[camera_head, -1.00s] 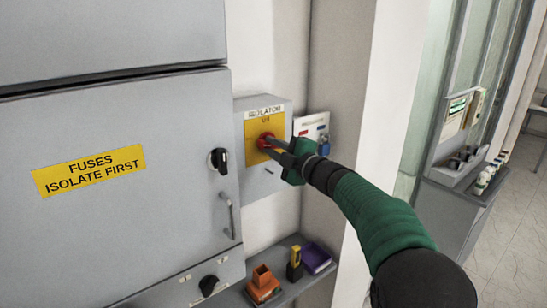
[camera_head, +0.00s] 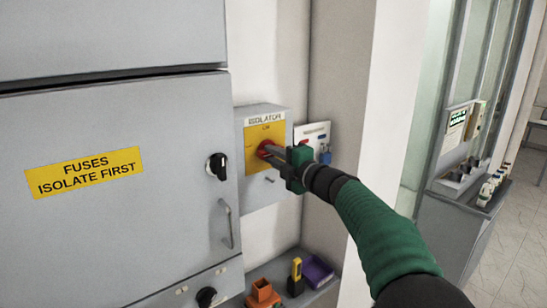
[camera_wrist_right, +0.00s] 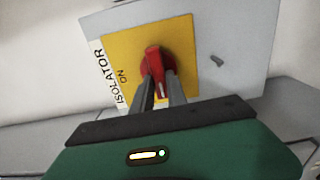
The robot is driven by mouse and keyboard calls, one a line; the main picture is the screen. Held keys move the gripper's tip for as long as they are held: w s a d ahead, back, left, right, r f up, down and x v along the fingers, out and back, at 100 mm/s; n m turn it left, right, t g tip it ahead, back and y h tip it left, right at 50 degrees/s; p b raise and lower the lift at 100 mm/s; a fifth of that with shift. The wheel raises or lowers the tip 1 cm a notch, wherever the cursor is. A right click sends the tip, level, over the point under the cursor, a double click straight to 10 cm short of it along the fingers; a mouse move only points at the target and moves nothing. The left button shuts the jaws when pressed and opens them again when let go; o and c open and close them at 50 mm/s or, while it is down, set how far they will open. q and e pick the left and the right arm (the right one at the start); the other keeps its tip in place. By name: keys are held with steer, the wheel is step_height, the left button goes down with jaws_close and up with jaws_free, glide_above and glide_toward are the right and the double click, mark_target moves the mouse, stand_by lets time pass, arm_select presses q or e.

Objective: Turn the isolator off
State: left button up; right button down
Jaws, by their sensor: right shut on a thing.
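The isolator (camera_head: 264,190) is a grey box on the wall with a yellow plate (camera_head: 278,131) marked "ON" and a red rotary handle (camera_head: 264,148). The isolator box also shows in the right wrist view (camera_wrist_right: 235,50), where the red handle (camera_wrist_right: 154,60) points toward the gripper. My right gripper (camera_head: 272,152) reaches in from the right in the head view. In the right wrist view its two fingers (camera_wrist_right: 161,88) are shut on the red handle, one on each side. The handle's far side is partly hidden by the fingers in the head view. My left gripper is not in view.
A grey cabinet (camera_head: 110,230) labelled "FUSES ISOLATE FIRST" stands left, with a black knob (camera_head: 217,166) and a door handle (camera_head: 227,224) near the isolator. A white panel with padlocks (camera_head: 313,132) is right of the box.

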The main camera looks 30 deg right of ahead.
steer(key=c, duration=1.5)
jaws_free()
steer(key=shift+f, duration=0.35)
steer(key=shift+c, duration=0.2)
steer(key=shift+o, duration=1.1)
steer(key=shift+a+r, duration=0.1)
steer(key=shift+r, duration=0.05)
steer(key=s+d+b, duration=0.1)
steer(key=s+b, duration=0.2)
steer(key=s, duration=1.3)
steer(key=shift+s+d, duration=0.2)
steer(key=shift+s, duration=0.15)
